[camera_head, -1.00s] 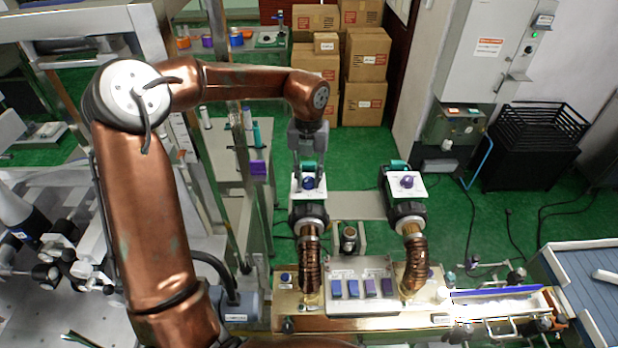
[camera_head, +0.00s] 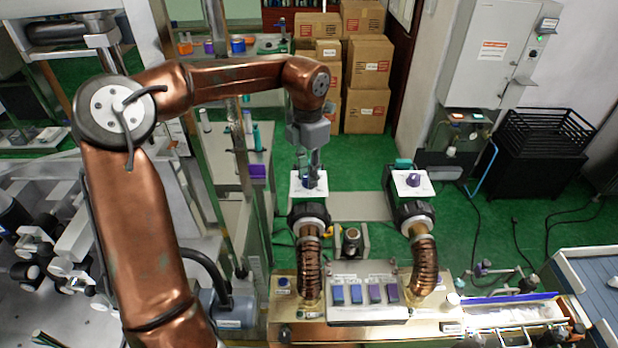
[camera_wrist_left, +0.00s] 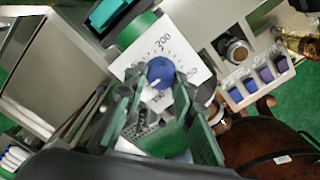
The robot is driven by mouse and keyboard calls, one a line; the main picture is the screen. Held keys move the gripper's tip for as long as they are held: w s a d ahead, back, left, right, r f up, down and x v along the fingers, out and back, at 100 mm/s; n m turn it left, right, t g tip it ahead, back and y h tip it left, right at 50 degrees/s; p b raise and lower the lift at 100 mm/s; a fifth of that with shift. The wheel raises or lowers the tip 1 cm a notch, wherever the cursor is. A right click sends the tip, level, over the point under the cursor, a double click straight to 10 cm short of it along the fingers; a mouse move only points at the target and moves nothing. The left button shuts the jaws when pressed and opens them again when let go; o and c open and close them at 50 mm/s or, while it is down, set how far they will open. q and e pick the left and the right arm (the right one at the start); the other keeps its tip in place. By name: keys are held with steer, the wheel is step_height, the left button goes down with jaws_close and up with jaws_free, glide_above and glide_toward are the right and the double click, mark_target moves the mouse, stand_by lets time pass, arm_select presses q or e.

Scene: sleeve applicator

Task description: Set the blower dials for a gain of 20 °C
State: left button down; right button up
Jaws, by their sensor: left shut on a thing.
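Two blowers with copper hoses stand side by side in the head view. The left blower's dial plate (camera_head: 322,190) is white, and its blue dial knob (camera_wrist_left: 161,71) shows in the left wrist view against a printed scale with a 200 mark. The right blower's dial plate (camera_head: 399,189) carries a purple knob (camera_head: 413,180). My left gripper (camera_head: 309,182) reaches down onto the left dial and is shut on its blue knob; its fingers partly hide the knob and scale. The knob's exact setting is too small to read. My right gripper is not in view.
A switch panel (camera_head: 366,313) with several blue and purple switches sits between the hoses. A conveyor with a blue strip (camera_head: 510,298) lies at the right. Cardboard boxes (camera_head: 367,62) stack at the back.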

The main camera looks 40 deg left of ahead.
arm_select(q)
steer(key=m+b, duration=0.1)
steer(key=m, duration=0.4)
steer(key=shift+m, duration=0.3)
steer(key=m, duration=0.5)
steer(key=shift+w+a, duration=0.1)
steer(key=m, duration=0.5)
steer(key=shift+w+m, duration=0.1)
steer(key=shift+m, duration=0.3)
steer(key=m, duration=0.5)
steer(key=shift+m, duration=0.3)
steer(key=c, duration=1.6)
jaws_free()
steer(key=shift+w, duration=0.1)
steer(key=shift+r, duration=0.1)
